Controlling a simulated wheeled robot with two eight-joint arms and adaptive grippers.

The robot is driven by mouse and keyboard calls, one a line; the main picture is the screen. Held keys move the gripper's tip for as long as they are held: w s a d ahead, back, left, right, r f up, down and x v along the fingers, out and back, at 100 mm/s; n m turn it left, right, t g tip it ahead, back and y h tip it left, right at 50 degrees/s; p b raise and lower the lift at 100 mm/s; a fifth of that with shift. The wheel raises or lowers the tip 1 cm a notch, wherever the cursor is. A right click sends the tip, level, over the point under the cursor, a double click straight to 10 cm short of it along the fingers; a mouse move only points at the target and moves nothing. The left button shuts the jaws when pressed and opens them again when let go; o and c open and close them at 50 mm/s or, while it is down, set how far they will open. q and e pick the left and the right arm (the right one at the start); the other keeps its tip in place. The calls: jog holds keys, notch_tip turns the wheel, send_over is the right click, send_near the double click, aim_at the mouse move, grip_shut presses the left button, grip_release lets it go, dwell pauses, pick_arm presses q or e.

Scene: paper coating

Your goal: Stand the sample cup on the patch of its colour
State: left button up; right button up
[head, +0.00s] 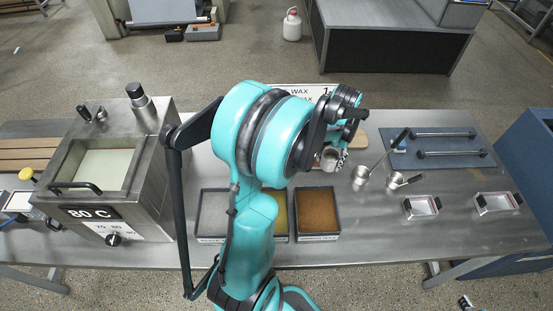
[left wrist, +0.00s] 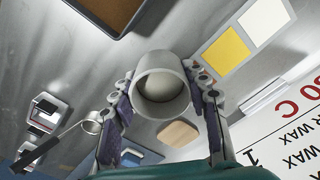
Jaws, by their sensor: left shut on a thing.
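My left gripper (head: 335,155) is shut on the sample cup, a grey-white cup (left wrist: 162,85). In the left wrist view the cup is between the two fingers, with its open mouth facing the camera and a pale inside. In the head view the cup (head: 330,158) shows just below the gripper, partly hidden by it. A yellow patch (left wrist: 226,51) and a white patch (left wrist: 264,20) lie side by side in the left wrist view, apart from the cup. In the head view my arm hides them. A small part at the bottom right edge may be my right gripper (head: 465,301).
A brown-filled tray (head: 318,212) stands at the front. Metal cups with handles (head: 362,175) and small red-edged trays (head: 421,207) are to the right. A blue-grey mat with bars (head: 440,150) lies behind them. The 80 C bath (head: 110,180) stands left. A tan board (left wrist: 178,133) lies near the cup.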

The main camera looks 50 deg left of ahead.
pick_arm(q)
jog(key=s+a+f+n+b, duration=0.1)
jog(key=s+a+f, duration=0.1)
jog(key=a, duration=0.4)
jog(key=s+a+f+n+b, duration=0.1)
jog(key=s+a+f, duration=0.1)
jog(key=a, duration=0.4)
jog(key=s+a+f+n, duration=0.1)
jog(key=s+a+f, duration=0.1)
jog(key=a, duration=0.5)
jog(key=shift+s+f+b, duration=0.3)
jog(key=shift+s+b, duration=0.1)
jog(key=shift+s, duration=0.05)
notch_tip(320, 180, down, 3)
jog(key=shift+f+b, duration=0.15)
jog(key=shift+b, duration=0.5)
jog(key=shift+a+f, duration=0.1)
jog(key=shift+f, duration=0.25)
jog(key=shift+f, duration=0.1)
jog(key=o, duration=1.1)
jog(key=shift+o, duration=0.2)
